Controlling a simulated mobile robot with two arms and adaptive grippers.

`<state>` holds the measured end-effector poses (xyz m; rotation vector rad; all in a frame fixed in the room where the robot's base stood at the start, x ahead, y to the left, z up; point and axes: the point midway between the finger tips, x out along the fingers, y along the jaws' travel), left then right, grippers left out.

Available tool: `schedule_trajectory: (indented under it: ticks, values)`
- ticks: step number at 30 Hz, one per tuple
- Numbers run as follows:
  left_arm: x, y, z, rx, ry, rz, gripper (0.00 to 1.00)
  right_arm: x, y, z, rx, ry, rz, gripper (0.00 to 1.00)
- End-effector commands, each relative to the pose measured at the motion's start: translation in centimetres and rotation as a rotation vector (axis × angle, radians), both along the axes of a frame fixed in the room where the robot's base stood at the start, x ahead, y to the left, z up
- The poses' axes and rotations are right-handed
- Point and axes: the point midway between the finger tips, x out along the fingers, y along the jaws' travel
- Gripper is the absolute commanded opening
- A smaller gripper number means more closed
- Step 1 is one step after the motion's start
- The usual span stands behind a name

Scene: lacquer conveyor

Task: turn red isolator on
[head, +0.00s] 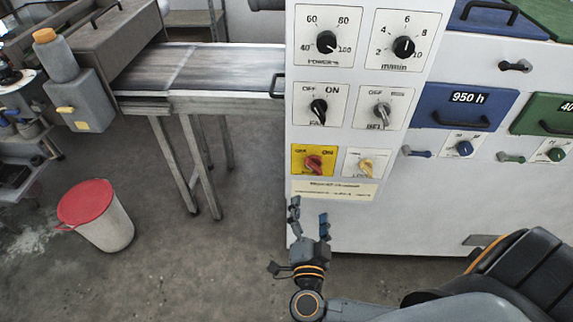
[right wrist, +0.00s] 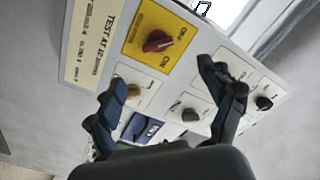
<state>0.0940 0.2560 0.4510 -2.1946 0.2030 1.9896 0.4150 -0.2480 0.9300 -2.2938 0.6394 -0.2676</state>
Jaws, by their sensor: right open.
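The red isolator knob (head: 314,162) sits on a yellow plate (head: 330,173) with OFF and ON labels, low on the left of the white panel. Its pointer position is too small to read surely. It also shows in the right wrist view as a red knob (right wrist: 158,41) on its yellow plate (right wrist: 135,50), beyond the fingertips. My right gripper (head: 309,209) is open and empty, just below the panel's lower label and apart from the knob. In the right wrist view its fingers (right wrist: 162,76) are spread wide. My left gripper is not in view.
A yellow-white knob (head: 366,164) sits right of the isolator, and black knobs (head: 319,108) sit above. Blue (head: 465,105) and green (head: 545,115) drawers are to the right. A conveyor (head: 215,70) and a red-lidded bin (head: 100,218) stand left. Open floor lies between.

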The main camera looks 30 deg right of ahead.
Motion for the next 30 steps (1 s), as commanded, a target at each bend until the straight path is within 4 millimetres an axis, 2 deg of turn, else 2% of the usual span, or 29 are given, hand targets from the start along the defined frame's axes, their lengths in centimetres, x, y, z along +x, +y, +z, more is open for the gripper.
schedule_trajectory:
  ticks: [5, 9, 15, 21, 30]
  values:
    - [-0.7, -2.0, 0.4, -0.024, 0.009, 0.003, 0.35, 1.5, -1.1, 0.2, 0.002, 0.001, -0.006, 0.81]
    - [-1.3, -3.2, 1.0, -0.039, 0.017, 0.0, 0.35, 3.9, -2.5, 0.4, -0.001, -0.001, -0.006, 0.81]
    - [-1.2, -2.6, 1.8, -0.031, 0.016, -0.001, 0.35, 7.6, -4.8, 0.4, 0.0, -0.002, -0.006, 0.81]
    - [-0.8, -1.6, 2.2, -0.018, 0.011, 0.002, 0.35, 10.3, -6.4, 0.2, 0.002, 0.001, -0.005, 0.81]
    - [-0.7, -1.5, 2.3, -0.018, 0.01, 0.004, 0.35, 11.7, -7.3, 0.0, 0.005, 0.002, -0.004, 0.81]
